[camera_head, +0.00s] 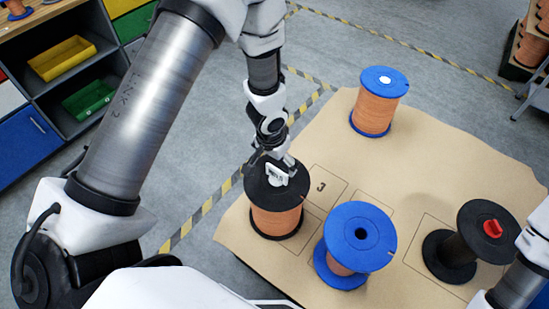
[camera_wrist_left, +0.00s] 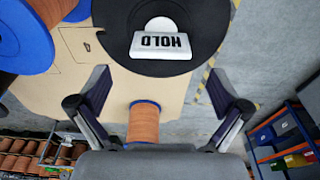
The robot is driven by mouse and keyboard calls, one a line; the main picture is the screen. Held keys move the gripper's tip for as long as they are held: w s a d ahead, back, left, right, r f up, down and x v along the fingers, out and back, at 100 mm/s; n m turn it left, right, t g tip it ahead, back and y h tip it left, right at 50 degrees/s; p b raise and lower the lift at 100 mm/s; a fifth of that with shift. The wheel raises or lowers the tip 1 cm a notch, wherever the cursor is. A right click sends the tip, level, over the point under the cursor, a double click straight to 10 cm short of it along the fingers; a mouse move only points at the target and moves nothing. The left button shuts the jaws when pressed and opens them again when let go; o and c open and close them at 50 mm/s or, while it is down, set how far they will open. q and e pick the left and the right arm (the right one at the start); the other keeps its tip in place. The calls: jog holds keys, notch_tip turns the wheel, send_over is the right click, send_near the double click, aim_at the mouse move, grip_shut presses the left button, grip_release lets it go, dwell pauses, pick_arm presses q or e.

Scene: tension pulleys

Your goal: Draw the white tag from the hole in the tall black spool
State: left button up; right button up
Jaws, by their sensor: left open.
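The tall black spool (camera_head: 262,187), wound with copper wire, stands upright at the left of the board; its black top flange (camera_wrist_left: 108,42) fills the upper middle of the left wrist view. The white tag (camera_head: 275,176) sits at the centre of that flange, and in the left wrist view the tag (camera_wrist_left: 161,46) reads HOLD upside down. My left gripper (camera_head: 283,163) is right over the spool top. In the left wrist view my left gripper (camera_wrist_left: 160,92) is open, its fingers apart and the tag beyond them, not held. My right gripper is out of view.
A blue spool (camera_head: 357,228) stands close to the right of the black one, another blue spool (camera_head: 384,80) at the back. A black spool with a red plug (camera_head: 492,228) is at the right. The tan board (camera_head: 440,150) is bare between them. Shelves stand at upper left.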

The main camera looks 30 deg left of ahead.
aim_at(277, 169)
pick_arm(q)
jog(key=f+b, duration=0.1)
jog(key=f, duration=0.1)
jog(key=f+b, duration=0.2)
jog(key=f, duration=0.1)
jog(key=w+f+b, duration=0.1)
jog(key=f, duration=0.1)
jog(key=shift+f, duration=0.35)
jog(key=c, duration=1.1)
